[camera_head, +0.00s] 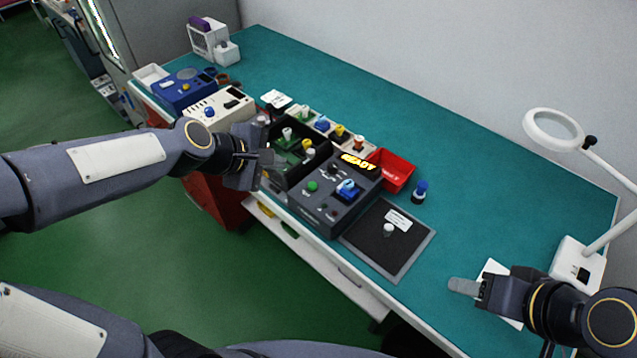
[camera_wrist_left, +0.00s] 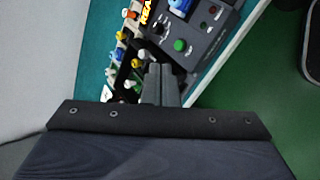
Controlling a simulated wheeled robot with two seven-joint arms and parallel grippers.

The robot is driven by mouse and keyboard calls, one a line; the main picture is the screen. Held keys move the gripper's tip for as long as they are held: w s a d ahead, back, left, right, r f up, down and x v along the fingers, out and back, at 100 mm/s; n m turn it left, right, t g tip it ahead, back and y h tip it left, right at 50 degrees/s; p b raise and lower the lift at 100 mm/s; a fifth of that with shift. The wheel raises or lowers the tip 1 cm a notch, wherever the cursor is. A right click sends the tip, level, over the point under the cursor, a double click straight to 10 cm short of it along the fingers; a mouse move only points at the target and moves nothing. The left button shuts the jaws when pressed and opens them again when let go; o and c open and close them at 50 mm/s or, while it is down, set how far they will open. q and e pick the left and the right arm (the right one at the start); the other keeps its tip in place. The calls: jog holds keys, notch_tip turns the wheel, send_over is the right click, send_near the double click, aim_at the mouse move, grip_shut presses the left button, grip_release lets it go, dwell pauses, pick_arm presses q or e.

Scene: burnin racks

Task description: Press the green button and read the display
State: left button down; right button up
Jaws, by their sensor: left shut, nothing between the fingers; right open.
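The dark grey test box (camera_head: 333,207) stands on the green-topped bench. Its green button (camera_head: 312,186) is on the left part of the sloped top, and it also shows in the left wrist view (camera_wrist_left: 180,45). The display (camera_head: 359,163) at the box's back edge is lit and reads "READY" in yellow. A blue part (camera_head: 347,187) sits in the box's socket. My left gripper (camera_head: 268,160) is shut and empty, left of the box, apart from the button; its fingers (camera_wrist_left: 161,85) point toward the box in the wrist view. My right gripper (camera_head: 468,287) is open over the bench at lower right.
A black divided tray (camera_head: 276,176) with several coloured parts lies beside my left gripper. A red bin (camera_head: 396,171), a blue-capped bottle (camera_head: 420,191) and a dark mat (camera_head: 402,258) with a small white part are around the box. A magnifier lamp (camera_head: 577,262) stands at right. The bench's back right is clear.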

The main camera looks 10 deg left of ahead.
pick_arm(q)
jog(key=w+d+f+n+y, duration=0.1)
jog(key=w+d+f+n, duration=0.3)
jog(key=w, duration=0.4)
jog(key=shift+d+n+t+p, duration=0.35)
jog(key=shift+d+n, duration=0.2)
jog(key=shift+n, duration=0.55)
pick_arm(e)
jog(key=shift+s+d+r, duration=0.5)
pick_arm(q)
jog(key=shift+f, duration=0.15)
pick_arm(e)
jog(key=shift+f, duration=0.1)
pick_arm(q)
jog(key=b, duration=0.8)
send_over(313, 186)
jog(key=f, duration=0.5)
jog(key=a+f, duration=0.1)
jog(key=f, duration=0.1)
jog(key=shift+s+f, duration=0.3)
jog(key=shift+f+b, duration=0.3)
jog(key=shift+f, duration=0.2)
pick_arm(e)
notch_tip(313, 186, down, 8)
jog(key=shift+f, duration=0.25)
pick_arm(q)
jog(key=shift+f, duration=0.15)
pick_arm(e)
jog(key=shift+f, duration=0.15)
